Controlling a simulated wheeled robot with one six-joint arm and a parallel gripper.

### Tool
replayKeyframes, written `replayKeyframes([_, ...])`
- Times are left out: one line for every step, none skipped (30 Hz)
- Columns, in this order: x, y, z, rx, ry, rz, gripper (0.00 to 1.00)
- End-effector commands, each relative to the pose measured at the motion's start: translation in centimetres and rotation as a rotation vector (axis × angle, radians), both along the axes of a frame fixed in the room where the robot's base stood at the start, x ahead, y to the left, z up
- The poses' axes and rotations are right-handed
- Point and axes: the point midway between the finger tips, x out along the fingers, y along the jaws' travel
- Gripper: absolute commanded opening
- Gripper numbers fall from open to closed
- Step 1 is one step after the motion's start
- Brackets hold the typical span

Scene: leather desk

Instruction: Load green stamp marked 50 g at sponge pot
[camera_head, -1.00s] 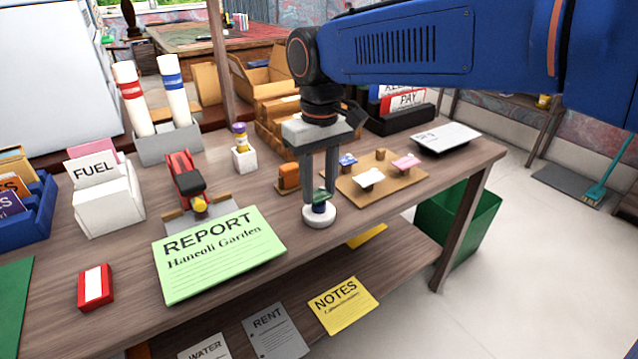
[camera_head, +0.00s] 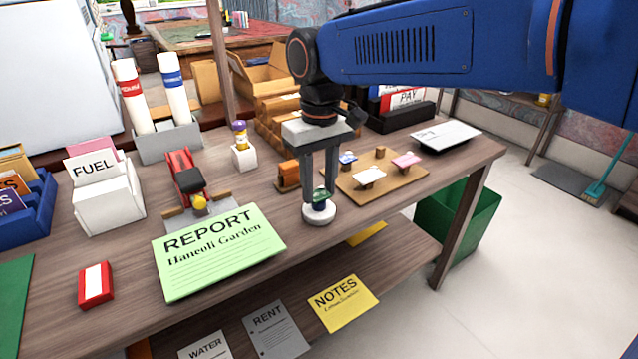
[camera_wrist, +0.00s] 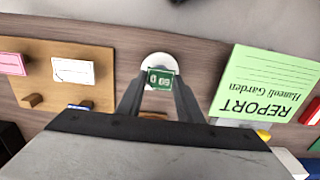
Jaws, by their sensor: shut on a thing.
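My gripper (camera_head: 319,196) is shut on the green stamp (camera_head: 320,194) and points straight down at the front of the desk. In the wrist view the stamp (camera_wrist: 161,79) shows a green top with white characters, partly blurred, between the fingertips. The sponge pot (camera_head: 319,214) is a round white dish directly under the stamp. It also shows in the wrist view (camera_wrist: 158,60), its far rim visible beyond the stamp. The stamp's lower end is at the pot's top; I cannot tell how firmly it touches the sponge, which is hidden.
A green REPORT sheet (camera_head: 220,252) lies left of the pot. A wooden board (camera_head: 395,190) with several small stamps is to the right. A red stapler-like device (camera_head: 187,180) and an orange block (camera_head: 289,176) stand behind. The desk's front edge is close to the pot.

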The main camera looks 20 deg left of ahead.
Motion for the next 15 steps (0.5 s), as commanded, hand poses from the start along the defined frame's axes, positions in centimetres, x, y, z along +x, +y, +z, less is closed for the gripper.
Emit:
replayKeyframes([0.0,0.0,-0.06,0.0,0.0,0.0,0.15])
replayKeyframes([0.0,0.0,-0.09,0.0,0.0,0.0,0.15])
replayKeyframes([0.0,0.0,-0.13,0.0,0.0,0.0,0.15])
replayKeyframes([0.0,0.01,-0.15,0.0,0.0,0.0,0.15])
replayKeyframes([0.0,0.01,-0.18,0.0,0.0,0.0,0.15])
replayKeyframes([0.0,0.01,-0.22,0.0,0.0,0.0,0.15])
replayKeyframes([0.0,0.01,-0.25,0.0,0.0,0.0,0.15])
replayKeyframes([0.0,0.01,-0.27,0.0,0.0,0.0,0.15])
replayKeyframes([0.0,0.01,-0.31,0.0,0.0,0.0,0.15])
replayKeyframes([0.02,0.01,-0.34,0.0,0.0,0.0,0.15])
replayKeyframes([0.02,0.01,-0.37,0.0,0.0,0.0,0.15])
replayKeyframes([0.02,0.01,-0.41,0.0,0.0,0.0,0.15])
replayKeyframes([0.02,0.01,-0.43,0.0,0.0,0.0,0.15])
replayKeyframes([0.01,0.02,-0.46,0.001,-0.001,0.0,0.15])
replayKeyframes([0.02,0.01,-0.5,0.001,-0.001,0.0,0.15])
